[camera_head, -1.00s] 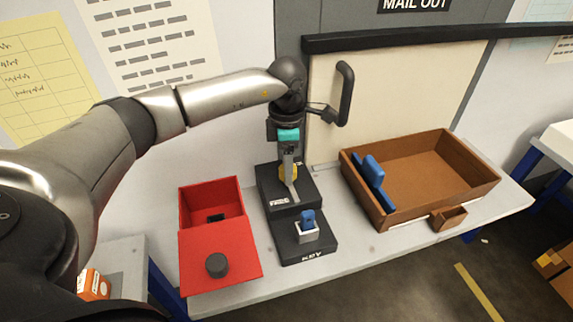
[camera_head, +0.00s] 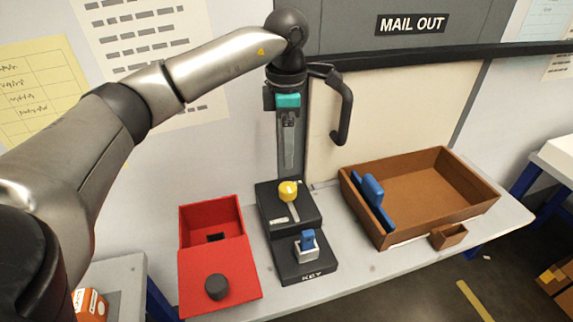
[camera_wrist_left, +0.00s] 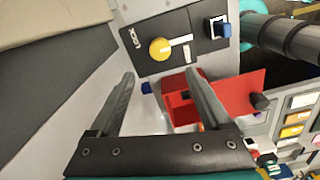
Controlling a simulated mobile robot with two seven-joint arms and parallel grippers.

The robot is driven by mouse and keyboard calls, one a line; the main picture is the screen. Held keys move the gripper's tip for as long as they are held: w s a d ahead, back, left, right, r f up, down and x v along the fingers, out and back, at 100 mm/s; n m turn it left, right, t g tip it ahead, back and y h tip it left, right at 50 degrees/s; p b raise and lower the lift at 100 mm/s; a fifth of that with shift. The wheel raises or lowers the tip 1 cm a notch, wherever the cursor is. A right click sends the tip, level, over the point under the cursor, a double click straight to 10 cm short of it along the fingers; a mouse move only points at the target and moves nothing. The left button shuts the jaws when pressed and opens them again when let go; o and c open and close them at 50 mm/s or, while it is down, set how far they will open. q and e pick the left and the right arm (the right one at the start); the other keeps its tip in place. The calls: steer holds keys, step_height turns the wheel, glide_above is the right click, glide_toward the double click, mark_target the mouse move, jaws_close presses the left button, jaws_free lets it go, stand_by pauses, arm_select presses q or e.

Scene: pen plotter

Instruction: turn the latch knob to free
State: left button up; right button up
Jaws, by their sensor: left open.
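The yellow latch knob (camera_head: 288,190) sits on the black latch base (camera_head: 312,214). Its white pointer runs toward the front, beside the "FREE" label on the base. In the left wrist view the knob (camera_wrist_left: 160,49) lies beyond the fingertips, with its pointer directed away from the "LOCK" label. My left gripper (camera_head: 288,168) hangs above and behind the knob, clear of it. In the left wrist view the left gripper (camera_wrist_left: 160,77) has its two fingers wide apart with nothing between them. My right gripper is not in view.
A blue key (camera_head: 308,240) stands in a light socket on the black "KEY" base. A red box (camera_head: 220,275) with a dark knob is at the left. A brown tray (camera_head: 470,205) holding a blue piece is at the right. A dark door handle (camera_head: 344,110) is near my left wrist.

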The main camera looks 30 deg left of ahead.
arm_select(q)
step_height(320, 180, up, 4)
steer(key=shift+f, duration=0.15)
stand_by(0.6)
